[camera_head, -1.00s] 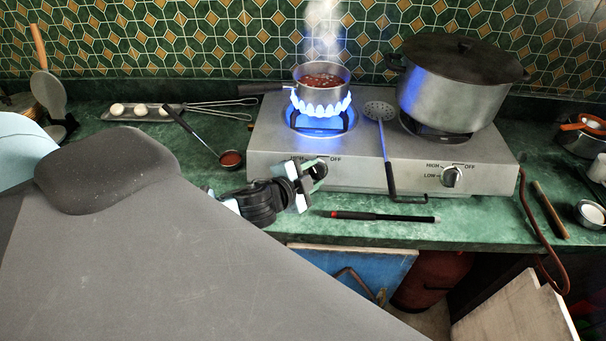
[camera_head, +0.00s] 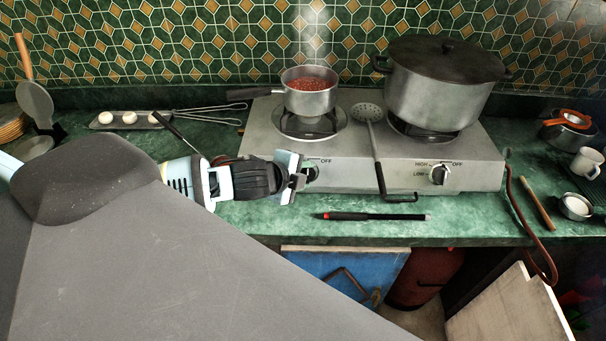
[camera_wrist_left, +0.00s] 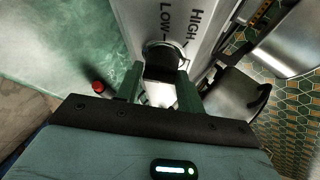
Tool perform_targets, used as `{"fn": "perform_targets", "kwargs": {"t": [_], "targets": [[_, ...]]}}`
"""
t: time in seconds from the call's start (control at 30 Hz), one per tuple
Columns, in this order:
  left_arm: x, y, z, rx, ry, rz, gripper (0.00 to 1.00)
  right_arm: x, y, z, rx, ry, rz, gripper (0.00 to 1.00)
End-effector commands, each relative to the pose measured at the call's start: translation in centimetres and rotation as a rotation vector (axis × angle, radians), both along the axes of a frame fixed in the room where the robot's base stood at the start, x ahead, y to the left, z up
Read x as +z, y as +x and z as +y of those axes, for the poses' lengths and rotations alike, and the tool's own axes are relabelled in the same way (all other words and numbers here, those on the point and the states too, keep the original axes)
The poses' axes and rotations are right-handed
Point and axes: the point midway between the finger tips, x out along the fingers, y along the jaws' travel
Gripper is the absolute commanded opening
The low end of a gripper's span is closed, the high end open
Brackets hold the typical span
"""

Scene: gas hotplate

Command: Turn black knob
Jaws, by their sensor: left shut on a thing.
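The gas hotplate (camera_head: 345,178) stands on the green counter with two burners. The left black knob (camera_head: 313,171) is on its front face, mostly covered by my left gripper (camera_head: 299,178). The left wrist view shows the black knob (camera_wrist_left: 163,57) between the two green fingers of my left gripper (camera_wrist_left: 158,84), under the LOW and HIGH marks. The gripper is shut on it. The right knob (camera_head: 439,175) is free. A small pan (camera_head: 309,96) of red sauce sits on the left burner, which shows no flame. My right gripper is not in view.
A large lidded pot (camera_head: 440,88) stands on the right burner. A skimmer (camera_head: 375,150) hangs over the hotplate front. A black and red lighter-like stick (camera_head: 370,216) lies on the counter in front. A hose (camera_head: 525,215) runs down at the right.

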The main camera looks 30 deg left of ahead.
Motion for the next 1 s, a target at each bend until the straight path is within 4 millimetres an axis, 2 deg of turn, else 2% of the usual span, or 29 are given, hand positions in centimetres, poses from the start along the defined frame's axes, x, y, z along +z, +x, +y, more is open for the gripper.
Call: {"fn": "perform_targets", "kwargs": {"t": [0.03, 0.33, 0.37, 0.5, 0.83, 1.0], "targets": [[0.5, 0.3, 0.1, 0.0, 0.002, -0.011, 0.15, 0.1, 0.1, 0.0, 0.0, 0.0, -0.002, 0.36], [0.6, 0.3, 0.1, 0.0, 0.004, -0.012, 0.15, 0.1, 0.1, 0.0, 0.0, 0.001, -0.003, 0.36], [0.6, 0.3, 0.1, 0.0, 0.004, -0.012, 0.39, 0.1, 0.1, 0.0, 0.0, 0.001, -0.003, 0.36], [0.4, 0.2, 0.1, 0.001, 0.003, -0.01, 0.57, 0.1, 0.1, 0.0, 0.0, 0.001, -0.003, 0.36], [0.2, -0.1, 0.1, 0.0, 0.003, -0.003, 0.58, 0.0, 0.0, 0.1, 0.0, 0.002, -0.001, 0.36], [1.0, -1.4, 0.2, -0.002, 0.005, -0.001, 0.58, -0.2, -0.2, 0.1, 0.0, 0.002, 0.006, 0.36]]}}
